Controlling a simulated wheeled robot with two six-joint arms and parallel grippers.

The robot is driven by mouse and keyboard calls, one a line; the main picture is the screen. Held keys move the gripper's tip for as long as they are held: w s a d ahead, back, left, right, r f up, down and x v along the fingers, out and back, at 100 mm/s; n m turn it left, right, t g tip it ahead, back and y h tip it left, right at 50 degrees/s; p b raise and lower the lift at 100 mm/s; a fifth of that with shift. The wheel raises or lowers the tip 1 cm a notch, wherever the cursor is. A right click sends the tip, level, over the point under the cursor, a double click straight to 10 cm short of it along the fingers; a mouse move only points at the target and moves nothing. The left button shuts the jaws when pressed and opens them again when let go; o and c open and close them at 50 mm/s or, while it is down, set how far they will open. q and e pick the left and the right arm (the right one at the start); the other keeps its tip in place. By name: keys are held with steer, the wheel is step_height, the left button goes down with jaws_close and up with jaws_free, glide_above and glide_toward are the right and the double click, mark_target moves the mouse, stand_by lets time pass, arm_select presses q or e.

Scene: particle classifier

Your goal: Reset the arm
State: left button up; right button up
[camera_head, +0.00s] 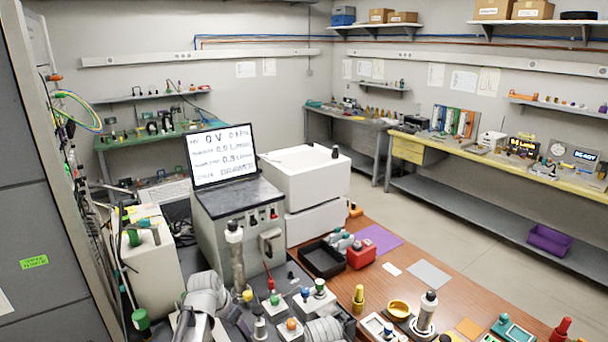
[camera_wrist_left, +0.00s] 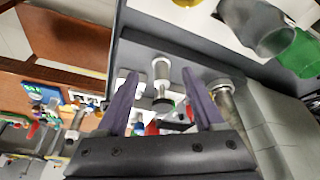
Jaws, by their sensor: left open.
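My left gripper (camera_head: 238,318) is low in the head view, left of centre, beside the bench-top controls and below the instrument with the screen. Its dark fingers are small there and partly hidden by clutter. In the left wrist view its two purple-grey fingers (camera_wrist_left: 162,100) stand apart with nothing held between them. A post with a white collar and dark end (camera_wrist_left: 162,78) shows beyond the gap; I cannot tell how far off it is. My right gripper cannot be made out in the head view.
The instrument with a lit screen (camera_head: 222,155) stands behind the bench controls. A white boxy unit (camera_head: 305,172) is to its right. A black tray (camera_head: 322,259), a red box (camera_head: 361,254) and a purple mat (camera_head: 379,239) lie on the wooden bench. Coloured knobs crowd the front.

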arm_select(q)
steer(key=s+d+n+g+y, duration=0.1)
steer(key=s+d, duration=0.5)
steer(key=s, duration=0.4)
steer(key=s+d+n+g+y, duration=0.1)
steer(key=s+d+g+y, duration=0.1)
steer(key=s+d, duration=0.4)
steer(key=s+f, duration=0.1)
steer(key=s, duration=0.2)
steer(key=shift+s+d+g, duration=0.3)
steer(key=shift+s+d, duration=0.05)
